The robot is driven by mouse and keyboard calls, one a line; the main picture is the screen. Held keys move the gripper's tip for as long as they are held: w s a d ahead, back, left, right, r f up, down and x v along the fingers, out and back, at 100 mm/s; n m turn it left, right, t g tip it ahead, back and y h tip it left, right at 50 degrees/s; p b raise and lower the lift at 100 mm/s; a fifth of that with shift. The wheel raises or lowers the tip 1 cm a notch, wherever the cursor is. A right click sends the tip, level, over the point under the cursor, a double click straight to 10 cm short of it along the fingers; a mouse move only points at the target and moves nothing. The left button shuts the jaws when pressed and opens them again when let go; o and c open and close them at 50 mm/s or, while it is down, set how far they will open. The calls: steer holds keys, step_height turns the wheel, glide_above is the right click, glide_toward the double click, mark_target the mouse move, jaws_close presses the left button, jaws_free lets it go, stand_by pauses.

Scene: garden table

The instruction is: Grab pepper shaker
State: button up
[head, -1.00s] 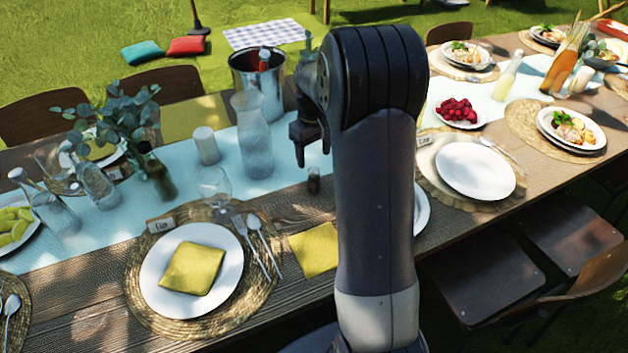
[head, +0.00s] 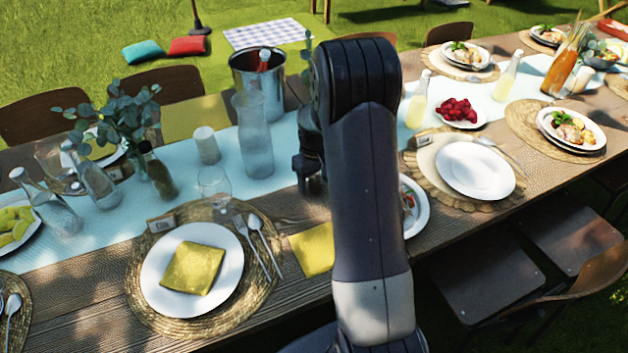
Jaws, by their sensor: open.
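My gripper (head: 309,182) is low over the wooden table, just right of the tall clear carafe. It is open, and its fingertips are dark and partly merged with the shadowed arm. The small dark pepper shaker cannot be made out now. The spot where it stood is covered by my gripper, so I cannot tell whether it is between the fingers or behind them.
The clear carafe (head: 253,140) and a metal ice bucket (head: 262,88) stand left of my gripper. A wine glass (head: 214,186), a yellow napkin (head: 314,249) and a plate (head: 415,215) are nearby. A white candle (head: 206,146) stands on the blue runner.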

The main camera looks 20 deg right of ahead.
steer(key=shift+c, duration=0.4)
steer(key=c, duration=1)
